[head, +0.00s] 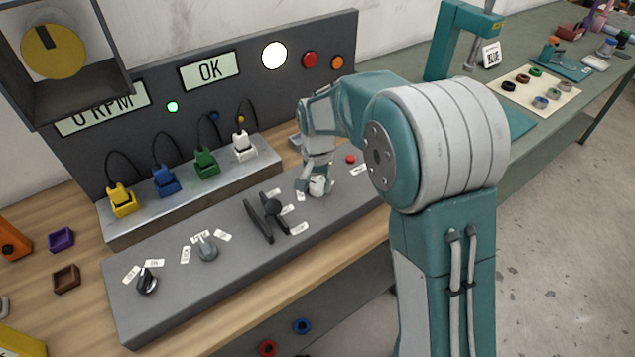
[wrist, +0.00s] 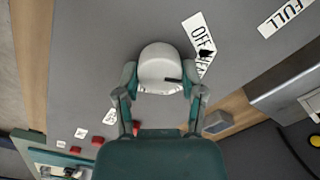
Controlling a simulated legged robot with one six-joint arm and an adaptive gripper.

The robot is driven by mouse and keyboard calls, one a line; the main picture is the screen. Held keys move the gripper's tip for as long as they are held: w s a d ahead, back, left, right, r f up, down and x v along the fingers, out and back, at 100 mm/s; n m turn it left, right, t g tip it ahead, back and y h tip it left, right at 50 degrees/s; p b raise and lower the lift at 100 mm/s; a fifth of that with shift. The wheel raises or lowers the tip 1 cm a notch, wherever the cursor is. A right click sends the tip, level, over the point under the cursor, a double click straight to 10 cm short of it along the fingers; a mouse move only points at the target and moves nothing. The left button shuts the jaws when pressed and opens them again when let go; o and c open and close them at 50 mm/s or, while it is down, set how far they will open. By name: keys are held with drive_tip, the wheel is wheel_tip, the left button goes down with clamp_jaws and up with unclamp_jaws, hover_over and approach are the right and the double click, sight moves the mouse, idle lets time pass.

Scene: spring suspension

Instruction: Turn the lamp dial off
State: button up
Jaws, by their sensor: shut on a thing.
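The lamp dial, a pale rounded knob, shows between my fingers in the wrist view (wrist: 160,62), with a small dark mark on its lower right. An "OFF" label (wrist: 198,35) lies just to its upper right, with another label partly covered by a dark mark below it. My gripper (wrist: 160,88) is shut on the dial, one finger on each side. In the head view, my gripper (head: 317,186) is down at the right part of the grey control panel (head: 180,285), and it largely hides the dial. A round white lamp (head: 274,55) glows on the back board.
Black levers (head: 262,220), a grey knob (head: 207,247) and a black knob (head: 147,282) stand left of my gripper. A red button (head: 350,159) is close to its right. Colored plugs (head: 165,180) stand on a ledge behind. A "FULL" label (wrist: 285,18) lies farther right.

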sight(316, 183)
drive_tip(key=shift+f+n, duration=0.1)
drive_tip(key=shift+n, duration=0.2)
drive_tip(key=n, duration=0.3)
drive_tip(key=shift+n, duration=0.3)
drive_tip(key=n, duration=0.4)
drive_tip(key=shift+a+n, duration=0.1)
drive_tip(key=shift+n, duration=0.2)
drive_tip(key=shift+s, duration=0.1)
drive_tip(key=o, duration=1.1)
drive_tip(key=shift+o, duration=0.2)
wheel_tip(316, 183, up, 12)
